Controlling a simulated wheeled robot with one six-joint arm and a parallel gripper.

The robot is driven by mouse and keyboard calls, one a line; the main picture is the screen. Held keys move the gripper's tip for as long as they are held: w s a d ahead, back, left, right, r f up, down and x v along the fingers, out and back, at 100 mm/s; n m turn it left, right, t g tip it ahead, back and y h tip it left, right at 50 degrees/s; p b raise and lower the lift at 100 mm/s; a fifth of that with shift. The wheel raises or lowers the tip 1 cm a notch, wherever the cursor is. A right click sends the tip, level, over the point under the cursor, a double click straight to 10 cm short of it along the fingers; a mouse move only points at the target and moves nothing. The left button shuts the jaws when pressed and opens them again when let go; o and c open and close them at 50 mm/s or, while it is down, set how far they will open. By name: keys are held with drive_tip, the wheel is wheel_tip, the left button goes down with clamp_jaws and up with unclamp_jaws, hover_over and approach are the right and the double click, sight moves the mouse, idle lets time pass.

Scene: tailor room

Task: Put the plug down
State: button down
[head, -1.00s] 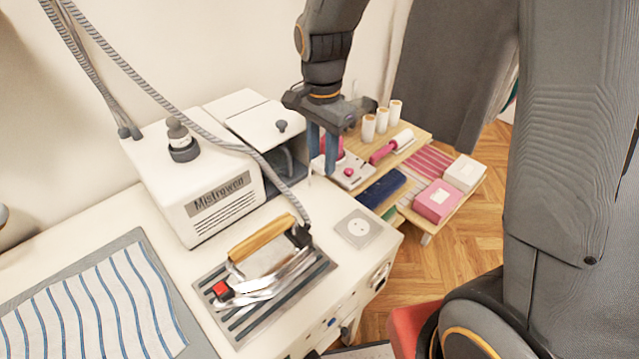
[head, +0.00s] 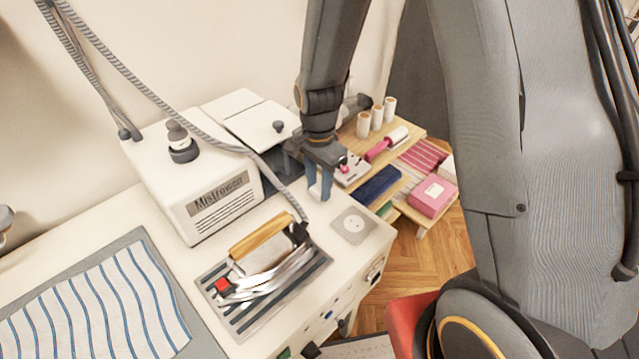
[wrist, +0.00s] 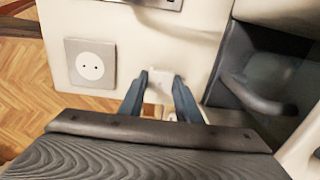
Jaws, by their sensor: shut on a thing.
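My gripper (head: 320,193) hangs over the right part of the white ironing table (head: 290,338), between the steam station and the socket. In the wrist view my gripper (wrist: 160,88) has its two blue fingers shut on a small white plug (wrist: 160,78). The plug lies close over the pale table top; I cannot tell whether it touches it. In the head view the plug is mostly hidden by the fingers. A square grey socket plate with a round white face (head: 353,225) sits to the right of the fingers; it also shows in the wrist view (wrist: 90,65).
The white steam station (head: 205,185) stands left of my gripper. An iron with a wooden handle (head: 262,245) rests on a striped metal pad in front. A wooden shelf (head: 410,128) with spools and pink boxes (head: 432,197) stands beyond the table's right edge.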

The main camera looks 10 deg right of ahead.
sight(319, 189)
drive_tip(key=shift+f, duration=0.15)
drive_tip(key=shift+f, duration=0.5)
drive_tip(key=c, duration=1.3)
unclamp_jaws()
drive_tip(key=shift+r, duration=0.15)
wheel_tip(319, 189, up, 13)
drive_tip(key=b, duration=0.3)
drive_tip(key=s+d+f+n+t, duration=0.1)
drive_tip(key=s+d+f+n, duration=0.1)
drive_tip(key=s+d+n, duration=0.7)
drive_tip(key=shift+s+d+f+n+t, duration=0.25)
drive_tip(key=shift+s+n+t, duration=0.25)
drive_tip(key=shift+n, duration=0.6)
